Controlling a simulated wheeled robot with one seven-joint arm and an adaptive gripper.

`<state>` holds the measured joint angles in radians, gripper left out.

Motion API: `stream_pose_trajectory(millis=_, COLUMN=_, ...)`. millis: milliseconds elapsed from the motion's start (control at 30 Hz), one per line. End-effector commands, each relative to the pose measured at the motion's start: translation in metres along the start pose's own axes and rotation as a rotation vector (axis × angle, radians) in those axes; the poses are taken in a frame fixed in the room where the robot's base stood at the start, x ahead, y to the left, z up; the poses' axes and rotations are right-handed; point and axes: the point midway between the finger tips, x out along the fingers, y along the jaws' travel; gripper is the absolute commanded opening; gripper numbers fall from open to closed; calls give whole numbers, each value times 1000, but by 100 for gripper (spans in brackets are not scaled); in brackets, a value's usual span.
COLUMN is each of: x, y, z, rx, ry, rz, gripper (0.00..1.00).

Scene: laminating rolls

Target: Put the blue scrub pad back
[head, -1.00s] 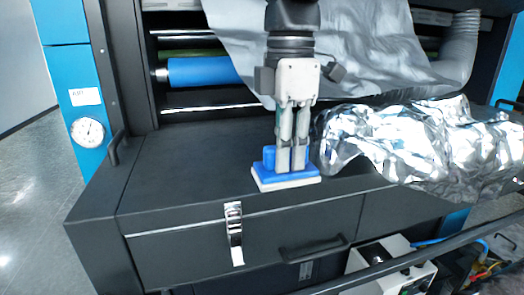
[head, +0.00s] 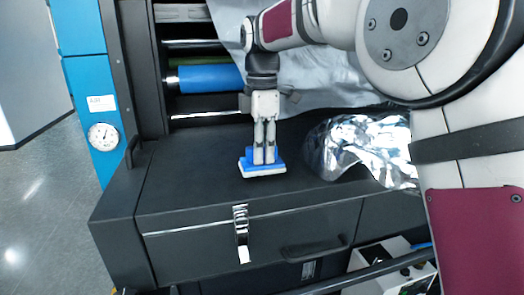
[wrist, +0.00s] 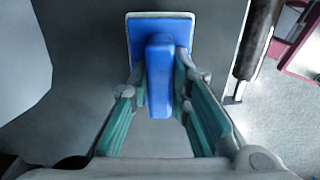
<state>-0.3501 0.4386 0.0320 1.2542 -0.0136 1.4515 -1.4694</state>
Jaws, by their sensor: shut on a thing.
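The blue scrub pad (head: 279,160) has a blue top with a raised blue grip and a pale underside. In the head view it is on or just above the dark bench top, near the front edge; I cannot tell if it touches. My gripper (head: 264,160) points down over it and is shut on its raised grip. In the wrist view the pad (wrist: 160,70) lies flat ahead, its blue grip between the fingers of my gripper (wrist: 160,85). The fingers hide part of the pad in the head view.
Crumpled silver foil (head: 355,150) lies on the bench right of the pad. Behind is a blue roller (head: 205,78) with a grey sheet hanging beside it. The dark bench top (head: 190,180) is clear to the left. A metal latch (head: 242,232) and a handle are on the front.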

Motion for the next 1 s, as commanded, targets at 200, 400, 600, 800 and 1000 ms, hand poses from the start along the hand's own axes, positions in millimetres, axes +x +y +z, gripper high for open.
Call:
stream_pose_trajectory(millis=200, x=9, y=0, z=0, rx=-1, ry=0, rz=2, gripper=0)
stream_pose_trajectory(millis=400, x=10, y=0, z=0, rx=-1, ry=0, rz=1, gripper=0)
stream_pose_trajectory(millis=600, x=12, y=0, z=0, rx=0, ry=0, rz=1, gripper=38)
stream_pose_trajectory(millis=800, x=12, y=0, z=0, rx=-1, ry=0, rz=1, gripper=38)
stream_pose_trajectory(millis=1000, x=6, y=1, z=0, rx=-1, ry=0, rz=2, gripper=38)
